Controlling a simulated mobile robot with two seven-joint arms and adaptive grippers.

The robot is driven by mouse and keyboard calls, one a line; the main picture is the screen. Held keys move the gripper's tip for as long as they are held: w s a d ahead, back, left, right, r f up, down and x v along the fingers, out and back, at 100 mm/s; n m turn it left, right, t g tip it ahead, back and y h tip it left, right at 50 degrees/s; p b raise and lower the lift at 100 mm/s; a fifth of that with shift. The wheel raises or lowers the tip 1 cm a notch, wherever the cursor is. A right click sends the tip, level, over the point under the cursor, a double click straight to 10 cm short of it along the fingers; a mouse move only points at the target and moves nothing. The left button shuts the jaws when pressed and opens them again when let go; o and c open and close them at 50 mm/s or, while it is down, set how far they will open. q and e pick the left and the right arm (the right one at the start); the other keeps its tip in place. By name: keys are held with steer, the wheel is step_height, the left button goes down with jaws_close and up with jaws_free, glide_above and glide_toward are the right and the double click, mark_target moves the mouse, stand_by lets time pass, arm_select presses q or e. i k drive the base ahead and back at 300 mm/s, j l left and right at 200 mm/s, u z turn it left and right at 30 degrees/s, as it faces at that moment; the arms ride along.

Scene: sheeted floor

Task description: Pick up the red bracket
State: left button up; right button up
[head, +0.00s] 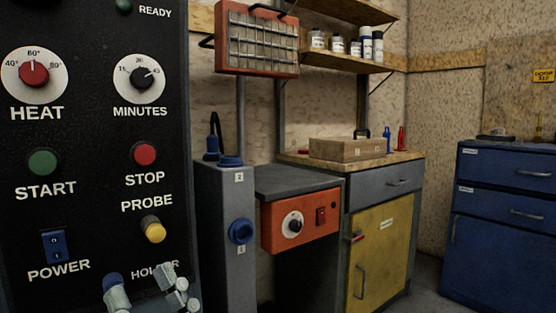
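I cannot make out a red bracket for certain in the head view. A small red piece (303,152) lies at the left end of the wooden bench top, too small to identify. A red handle-like part (356,237) sits at the edge of the yellow cabinet door. My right gripper (148,297) shows at the bottom left, in front of the black control panel's lower edge and partly covering a label. It is cut off by the frame, and I cannot tell if it is open. My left gripper is out of view.
The black panel (92,130) with knobs and buttons fills the left side, close to me. Beyond it stand a grey post (222,270), an orange control box (270,235), a yellow-door cabinet (367,270) with a wooden box (335,150) on top, and blue drawers (500,240).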

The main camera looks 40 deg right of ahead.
mark_target(401, 136)
steer(key=z, duration=1.55)
steer(key=i+z, duration=0.25)
steer(key=i, duration=0.3)
steer(key=i+j+z, duration=0.1)
steer(key=i+z, duration=0.2)
steer(key=i, duration=0.25)
